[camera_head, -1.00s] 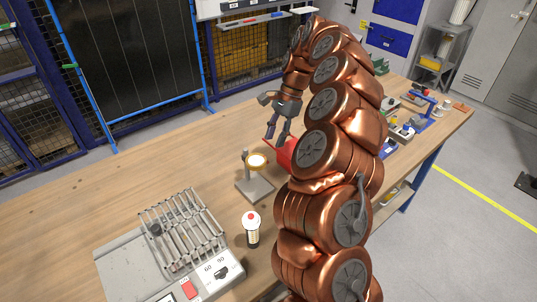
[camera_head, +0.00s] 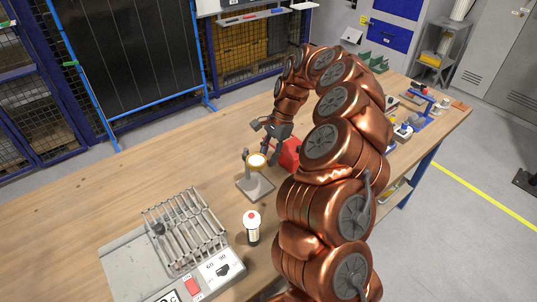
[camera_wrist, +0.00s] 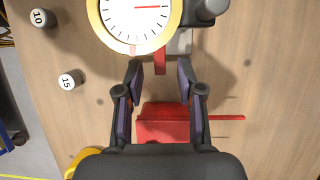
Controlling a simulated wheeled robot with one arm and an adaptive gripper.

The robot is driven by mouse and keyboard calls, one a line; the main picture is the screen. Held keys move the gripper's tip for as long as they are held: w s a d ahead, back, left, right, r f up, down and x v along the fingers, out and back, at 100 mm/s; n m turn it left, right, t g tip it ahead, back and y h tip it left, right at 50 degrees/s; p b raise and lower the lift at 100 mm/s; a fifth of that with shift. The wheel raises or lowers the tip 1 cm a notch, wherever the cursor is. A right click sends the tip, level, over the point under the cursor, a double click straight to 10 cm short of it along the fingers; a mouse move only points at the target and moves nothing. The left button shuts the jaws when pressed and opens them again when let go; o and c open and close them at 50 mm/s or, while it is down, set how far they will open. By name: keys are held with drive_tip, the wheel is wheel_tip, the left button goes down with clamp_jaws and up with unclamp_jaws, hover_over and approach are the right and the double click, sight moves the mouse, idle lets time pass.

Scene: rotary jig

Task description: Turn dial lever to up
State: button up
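The dial (camera_head: 257,160) has a gold rim and stands on a grey stand (camera_head: 256,188) on the wooden bench. In the wrist view the dial (camera_wrist: 132,20) has a white face with tick marks, cut off by the top edge. Its thin red needle points right in that picture. A red tab (camera_wrist: 160,61) sticks out below its rim; I cannot tell if it is the lever. My gripper (camera_head: 266,146) is beside the dial, above the bench. In the wrist view my gripper (camera_wrist: 160,72) is open and empty, with its fingertips just below the red tab.
A red box (camera_head: 289,153) sits close behind my gripper. A white cylinder with a red top (camera_head: 252,228) and a grey rack fixture (camera_head: 185,230) stand in front. Weights marked 10 (camera_wrist: 42,18) and 15 (camera_wrist: 69,81) show too. The bench's left side is clear.

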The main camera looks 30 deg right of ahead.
drive_tip(key=shift+c, duration=0.4)
clamp_jaws()
drive_tip(key=shift+h+b, duration=0.3)
drive_tip(key=shift+b, duration=0.4)
drive_tip(key=h+b, duration=0.1)
drive_tip(key=b, duration=0.1)
drive_tip(key=h+b, duration=0.1)
drive_tip(key=b, duration=0.1)
drive_tip(key=shift+s+a+r+t+b, duration=0.1)
drive_tip(key=shift+r+t+b, duration=0.2)
drive_tip(key=shift+b, duration=0.05)
drive_tip(key=h+b, duration=0.1)
drive_tip(key=b, duration=0.1)
drive_tip(key=r+h+b, duration=0.1)
drive_tip(key=h+b, duration=0.1)
drive_tip(key=shift+a+r+t, duration=0.2)
drive_tip(key=shift+a+t, duration=0.1)
drive_tip(key=shift+r+b, duration=0.1)
drive_tip(key=shift+b, duration=0.25)
drive_tip(key=shift+o, duration=0.4)
unclamp_jaws()
